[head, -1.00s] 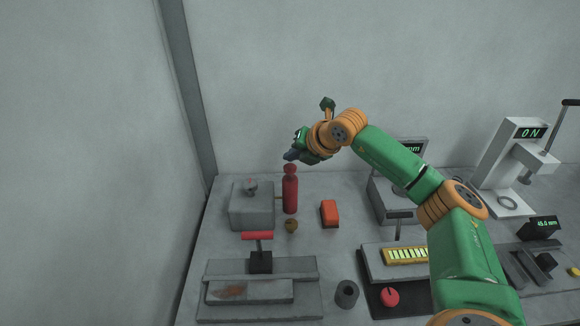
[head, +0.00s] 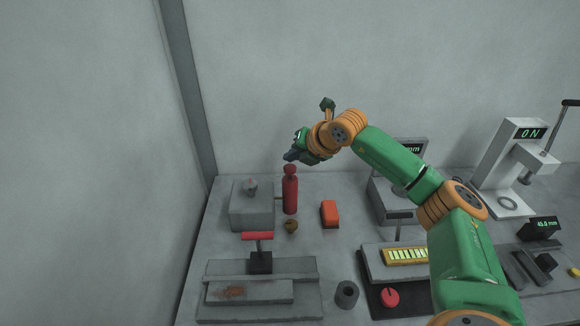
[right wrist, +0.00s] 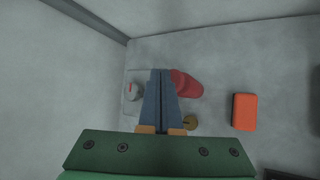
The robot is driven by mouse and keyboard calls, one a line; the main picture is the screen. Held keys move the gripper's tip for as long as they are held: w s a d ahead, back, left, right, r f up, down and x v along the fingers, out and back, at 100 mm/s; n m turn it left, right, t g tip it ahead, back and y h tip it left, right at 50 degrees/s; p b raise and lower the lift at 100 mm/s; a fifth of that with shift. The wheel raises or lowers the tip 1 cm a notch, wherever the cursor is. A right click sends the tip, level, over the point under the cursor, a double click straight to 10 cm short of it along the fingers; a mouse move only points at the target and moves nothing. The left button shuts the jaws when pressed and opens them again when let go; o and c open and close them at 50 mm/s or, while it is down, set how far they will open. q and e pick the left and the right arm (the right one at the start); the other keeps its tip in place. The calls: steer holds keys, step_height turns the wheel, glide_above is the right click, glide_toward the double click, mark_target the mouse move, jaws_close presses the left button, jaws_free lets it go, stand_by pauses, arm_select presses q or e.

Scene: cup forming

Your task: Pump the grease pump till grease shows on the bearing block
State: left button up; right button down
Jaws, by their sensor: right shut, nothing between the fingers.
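The red grease pump (head: 290,195) stands upright beside a grey bearing block (head: 252,211), with a short link between them. A small knob with a reddish mark (head: 251,188) sits on top of the block; I cannot tell whether it is grease. My right gripper (head: 289,156) is shut and empty, just above the pump's red head. In the right wrist view its closed fingers (right wrist: 160,98) point down beside the red pump (right wrist: 186,84), partly covering it. I cannot tell whether they touch it. The block's knob (right wrist: 133,91) shows left of the fingers. My left gripper is not in view.
An orange box (head: 329,213) lies right of the pump, and a small brass piece (head: 291,226) lies in front of it. A red-handled fixture (head: 258,250) stands at the front. Gauges and a press (head: 510,155) fill the right side.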

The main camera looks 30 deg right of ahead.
mark_target(289, 168)
stand_by(0.4)
steer(key=shift+f+b, duration=0.45)
steer(key=shift+s+f+b, duration=0.1)
steer(key=shift+f+b, duration=1)
steer(key=shift+f, duration=0.15)
stand_by(1.0)
steer(key=shift+r, duration=0.15)
steer(key=shift+r+p, duration=1.35)
steer(key=shift+r, duration=0.2)
step_height(289, 168, up, 5)
steer(key=p, duration=0.4)
steer(key=shift+r, duration=0.1)
